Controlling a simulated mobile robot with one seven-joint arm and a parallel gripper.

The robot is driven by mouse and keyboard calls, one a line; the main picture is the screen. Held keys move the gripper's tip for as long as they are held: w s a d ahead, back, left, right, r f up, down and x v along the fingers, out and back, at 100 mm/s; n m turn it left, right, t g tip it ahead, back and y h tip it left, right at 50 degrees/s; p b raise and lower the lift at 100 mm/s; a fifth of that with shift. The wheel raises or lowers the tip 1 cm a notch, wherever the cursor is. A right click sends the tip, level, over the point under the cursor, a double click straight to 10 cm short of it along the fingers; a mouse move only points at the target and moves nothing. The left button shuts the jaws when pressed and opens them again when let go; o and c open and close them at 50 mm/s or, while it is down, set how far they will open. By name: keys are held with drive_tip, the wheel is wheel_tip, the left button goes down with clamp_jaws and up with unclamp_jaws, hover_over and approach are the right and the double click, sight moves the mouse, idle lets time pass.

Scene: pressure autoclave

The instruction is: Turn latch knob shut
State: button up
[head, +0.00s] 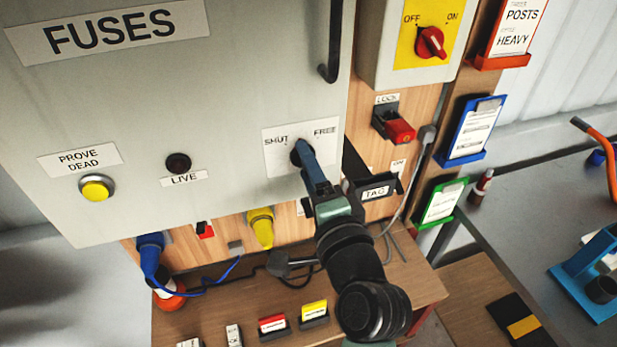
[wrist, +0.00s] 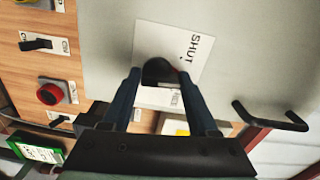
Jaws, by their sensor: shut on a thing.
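The dark latch knob (head: 295,157) sits on a white plate (head: 271,137) marked SHUT and FREE, at the lower right of the grey FUSES cabinet door. My gripper (head: 304,152) reaches up to it from below right and covers most of it in the head view. In the wrist view the knob (wrist: 158,70) is between the two blue fingers of my gripper (wrist: 158,78), which are shut on it. The SHUT label shows beside it. I cannot tell which mark the knob points at.
A dark door handle (head: 331,45) stands out above the knob. A red and yellow OFF/ON switch (head: 430,42), a red lock (head: 398,129) and a TAG holder (head: 376,190) are on the right. A yellow plug (head: 261,228) and a wooden shelf (head: 225,290) lie below.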

drive_tip(key=shift+a+r+n+b, duration=0.1)
drive_tip(key=shift+n+b, duration=2.7)
drive_tip(key=shift+n, duration=0.9)
drive_tip(key=o, duration=1.3)
drive_tip(key=shift+o, duration=0.2)
